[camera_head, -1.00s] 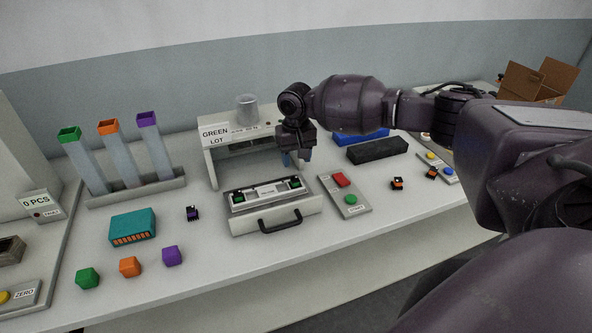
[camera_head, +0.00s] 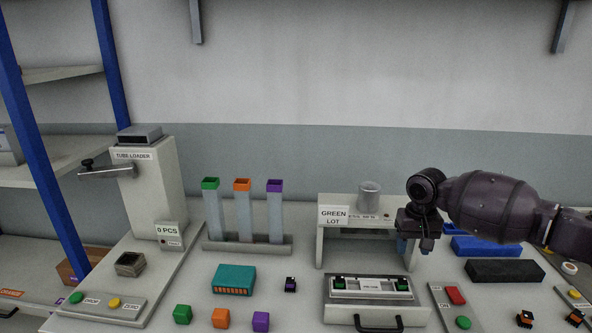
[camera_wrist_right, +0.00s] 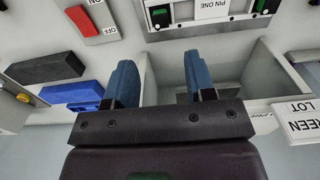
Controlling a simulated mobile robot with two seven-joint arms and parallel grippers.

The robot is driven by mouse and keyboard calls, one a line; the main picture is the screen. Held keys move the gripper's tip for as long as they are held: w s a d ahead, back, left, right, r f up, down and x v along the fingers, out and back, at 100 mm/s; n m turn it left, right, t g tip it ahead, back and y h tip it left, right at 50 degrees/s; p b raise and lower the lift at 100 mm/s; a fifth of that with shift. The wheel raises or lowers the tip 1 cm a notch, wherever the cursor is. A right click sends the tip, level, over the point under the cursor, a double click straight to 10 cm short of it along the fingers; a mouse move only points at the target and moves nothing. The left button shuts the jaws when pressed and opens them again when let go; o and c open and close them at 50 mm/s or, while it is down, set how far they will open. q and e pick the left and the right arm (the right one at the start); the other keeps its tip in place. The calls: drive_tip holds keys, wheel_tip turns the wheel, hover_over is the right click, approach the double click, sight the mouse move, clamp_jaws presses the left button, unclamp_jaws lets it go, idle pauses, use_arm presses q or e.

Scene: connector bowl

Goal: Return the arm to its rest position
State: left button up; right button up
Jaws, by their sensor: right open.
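My right arm comes in from the right in the head view. Its gripper (camera_head: 415,242) hangs in front of the right side of the white test station (camera_head: 345,205) marked GREEN LOT. In the right wrist view its two blue fingers (camera_wrist_right: 155,82) are apart with nothing between them. Below and in front of the station is a pulled-out drawer with a fixture (camera_head: 370,288) that holds green-and-black connectors; the fixture also shows in the wrist view (camera_wrist_right: 212,14). My left gripper is not in view.
A red-and-green switch panel (camera_head: 456,312), a black block (camera_head: 505,271) and a blue block (camera_head: 487,246) lie right of the station. Three tubes (camera_head: 244,215), a teal connector box (camera_head: 234,280) and coloured cubes (camera_head: 220,318) stand left. A tube loader (camera_head: 150,190) is further left.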

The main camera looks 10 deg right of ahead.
drive_tip(key=w+a+r+n+t+y, duration=0.1)
drive_tip(key=w+a+r+n+t, duration=0.3)
drive_tip(key=w+a+n+t, duration=0.35)
drive_tip(key=s+a+f+n+t+y, duration=0.2)
drive_tip(key=s+a+t, duration=0.1)
drive_tip(key=a, duration=0.3)
drive_tip(key=s+a+f+n+t+y, duration=0.2)
drive_tip(key=a+y, duration=0.1)
drive_tip(key=a, duration=0.2)
drive_tip(key=s+d+f+m+h, duration=0.3)
drive_tip(key=s+f, duration=0.7)
drive_tip(key=s, duration=0.6)
drive_tip(key=s+d+f+m+h, duration=0.3)
drive_tip(key=s+d+f+m, duration=0.2)
drive_tip(key=s+f, duration=0.6)
drive_tip(key=s, duration=0.4)
drive_tip(key=shift+s+f+g, duration=0.3)
drive_tip(key=shift+s+g, duration=0.05)
